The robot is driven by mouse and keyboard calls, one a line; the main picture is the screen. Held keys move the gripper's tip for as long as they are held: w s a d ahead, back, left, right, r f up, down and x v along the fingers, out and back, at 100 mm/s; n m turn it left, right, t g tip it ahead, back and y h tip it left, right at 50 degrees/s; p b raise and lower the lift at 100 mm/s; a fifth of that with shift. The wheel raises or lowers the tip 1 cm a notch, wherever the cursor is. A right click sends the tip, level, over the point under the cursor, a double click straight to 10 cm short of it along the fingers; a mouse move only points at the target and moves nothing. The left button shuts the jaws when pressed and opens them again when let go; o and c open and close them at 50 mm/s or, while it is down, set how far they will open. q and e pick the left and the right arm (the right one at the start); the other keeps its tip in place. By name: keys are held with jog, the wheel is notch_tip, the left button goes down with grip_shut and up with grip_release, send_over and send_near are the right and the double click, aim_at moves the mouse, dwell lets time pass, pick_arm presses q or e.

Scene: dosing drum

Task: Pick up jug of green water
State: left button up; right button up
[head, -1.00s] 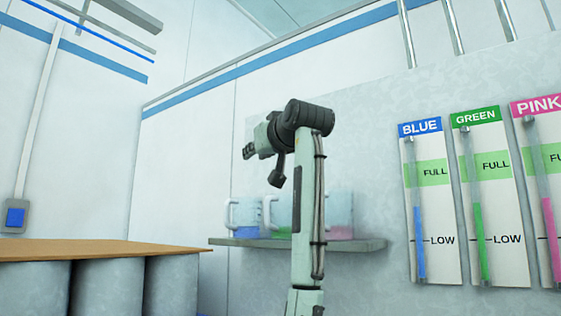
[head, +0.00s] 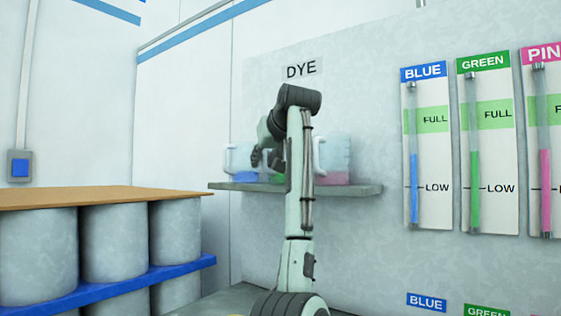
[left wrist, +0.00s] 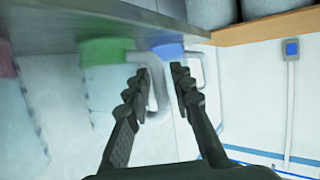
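In the head view, the jug of green water (head: 277,179) stands on the wall shelf, mostly hidden behind my left arm and gripper. My left gripper (head: 262,158) is in front of the jugs at about their height. In the left wrist view, which looks upside down, the green jug (left wrist: 100,55) has a pale handle (left wrist: 158,95). My left gripper (left wrist: 157,73) is open there, with its two fingers on either side of that handle. I cannot tell whether they touch it. My right gripper is in neither view.
The blue jug (head: 241,162) stands left of the green one and the pink jug (head: 333,165) right of it, close by on the shelf (head: 362,190). Several grey drums (head: 113,243) under a brown board (head: 90,196) stand at left. Gauges hang at right.

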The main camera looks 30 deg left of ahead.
pick_arm(q)
grip_shut()
jog(key=shift+r, duration=0.25)
dwell(0.4)
